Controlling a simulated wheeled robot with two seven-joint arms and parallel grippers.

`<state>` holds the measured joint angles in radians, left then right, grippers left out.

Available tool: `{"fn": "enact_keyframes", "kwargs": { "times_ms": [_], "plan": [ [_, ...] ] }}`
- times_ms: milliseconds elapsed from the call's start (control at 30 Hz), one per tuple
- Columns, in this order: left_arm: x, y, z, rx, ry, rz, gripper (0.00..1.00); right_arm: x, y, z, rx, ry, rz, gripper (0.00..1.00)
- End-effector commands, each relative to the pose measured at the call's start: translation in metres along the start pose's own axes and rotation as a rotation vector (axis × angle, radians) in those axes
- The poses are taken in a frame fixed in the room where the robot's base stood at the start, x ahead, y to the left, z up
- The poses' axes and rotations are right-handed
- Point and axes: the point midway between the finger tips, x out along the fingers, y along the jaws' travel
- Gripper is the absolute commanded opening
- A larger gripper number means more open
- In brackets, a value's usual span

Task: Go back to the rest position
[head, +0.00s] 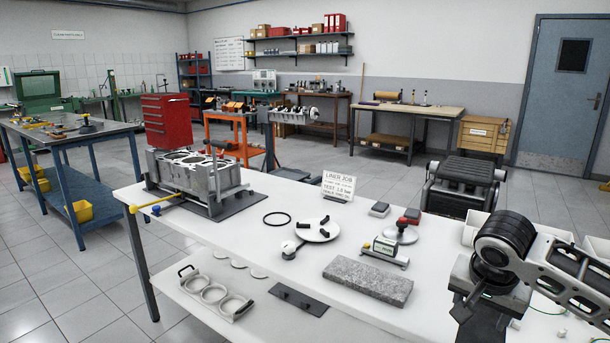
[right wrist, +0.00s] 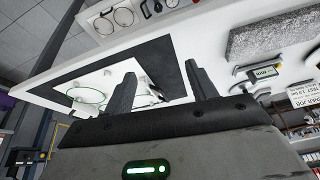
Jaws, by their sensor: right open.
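My right gripper (head: 478,312) is over the right end of the white workbench (head: 250,200) in the head view, with the arm coming in from the right. In the right wrist view its two dark fingers (right wrist: 160,88) stand wide apart with nothing between them. My left gripper is in neither view.
A grey stone block (head: 368,281), a gauge on a stand (head: 385,250), a round plate with black handles (head: 317,231) and a black ring (head: 277,219) lie on the bench. An engine block (head: 195,178) stands at its left end. White bins (head: 474,226) stand behind my right gripper.

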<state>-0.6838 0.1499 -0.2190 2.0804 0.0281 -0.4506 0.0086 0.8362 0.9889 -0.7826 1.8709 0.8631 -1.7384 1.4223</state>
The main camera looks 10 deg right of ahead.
Motion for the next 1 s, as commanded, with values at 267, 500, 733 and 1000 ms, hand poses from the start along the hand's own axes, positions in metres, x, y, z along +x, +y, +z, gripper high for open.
{"fn": "enact_keyframes", "kwargs": {
  "times_ms": [267, 500, 733, 1000],
  "plan": [
    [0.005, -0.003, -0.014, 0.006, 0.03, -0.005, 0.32, 0.044, -0.046, 0.07, -0.256, -0.04, -0.197, 0.57],
    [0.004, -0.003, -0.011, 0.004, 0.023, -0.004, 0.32, 0.078, -0.085, 0.171, -0.508, -0.037, -0.485, 0.57],
    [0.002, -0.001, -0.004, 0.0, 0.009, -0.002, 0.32, 0.09, -0.083, 0.269, -0.666, 0.137, -0.746, 0.57],
    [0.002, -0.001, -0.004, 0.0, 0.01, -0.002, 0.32, 0.091, -0.03, 0.313, -0.78, 0.406, -0.72, 0.57]
  ]
}}
